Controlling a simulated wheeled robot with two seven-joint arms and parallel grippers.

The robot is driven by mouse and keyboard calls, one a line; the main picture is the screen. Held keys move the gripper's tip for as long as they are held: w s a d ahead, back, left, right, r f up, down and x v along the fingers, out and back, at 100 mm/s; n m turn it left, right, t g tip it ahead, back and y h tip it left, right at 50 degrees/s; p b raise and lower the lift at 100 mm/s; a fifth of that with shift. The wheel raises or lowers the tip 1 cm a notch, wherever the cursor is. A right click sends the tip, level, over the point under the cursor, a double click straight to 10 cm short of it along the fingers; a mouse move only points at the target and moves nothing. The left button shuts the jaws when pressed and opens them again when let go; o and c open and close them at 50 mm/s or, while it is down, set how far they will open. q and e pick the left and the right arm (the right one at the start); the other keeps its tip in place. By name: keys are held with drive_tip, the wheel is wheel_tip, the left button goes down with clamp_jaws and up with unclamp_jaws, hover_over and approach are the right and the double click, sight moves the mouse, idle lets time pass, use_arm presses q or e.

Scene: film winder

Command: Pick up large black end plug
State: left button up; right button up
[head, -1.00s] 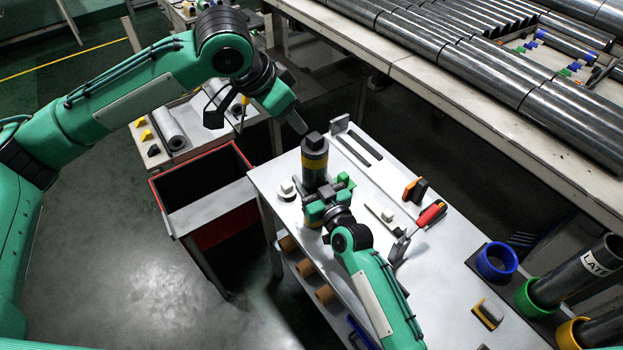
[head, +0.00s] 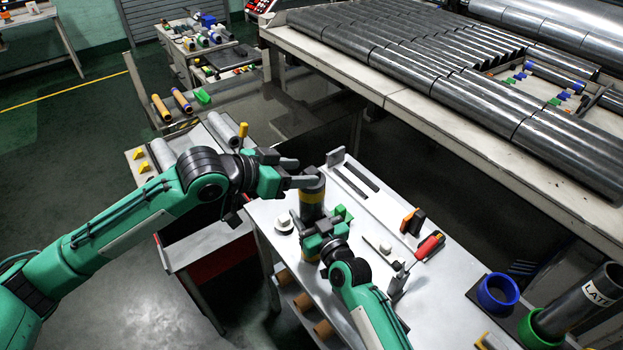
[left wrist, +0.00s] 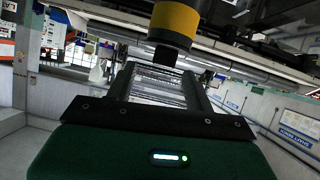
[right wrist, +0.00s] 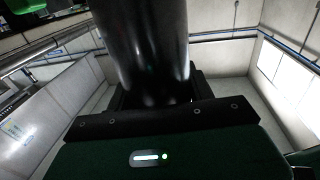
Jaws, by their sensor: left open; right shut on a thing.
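A dark roll with a yellow band (head: 312,197) stands upright at the left end of the white table (head: 362,222). A black block, apparently the end plug (left wrist: 163,57), sits on the roll's end; in the left wrist view it shows between and beyond the fingers, just past the yellow band (left wrist: 176,20). In the head view the left gripper (head: 308,180) hides most of this plug. My left gripper is open and level at the roll's top; contact with the plug cannot be told. My right gripper (head: 322,230) is shut on the dark roll (right wrist: 145,45) lower down.
A small white plug (head: 284,224) lies left of the roll. An orange-black tool (head: 412,221) and a red-handled tool (head: 429,246) lie to the right. A blue ring (head: 497,292) is at the right.

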sight(317, 169)
use_arm(q)
drive_tip(key=shift+s+a+f+t+h, duration=1.2)
drive_tip(key=shift+s+a+t+h, duration=0.4)
drive_tip(key=shift+s+a+t, duration=0.55)
drive_tip(key=x, duration=1.2)
drive_tip(key=shift+w+a, duration=0.2)
drive_tip(key=shift+w, duration=0.05)
drive_tip(key=c, duration=1)
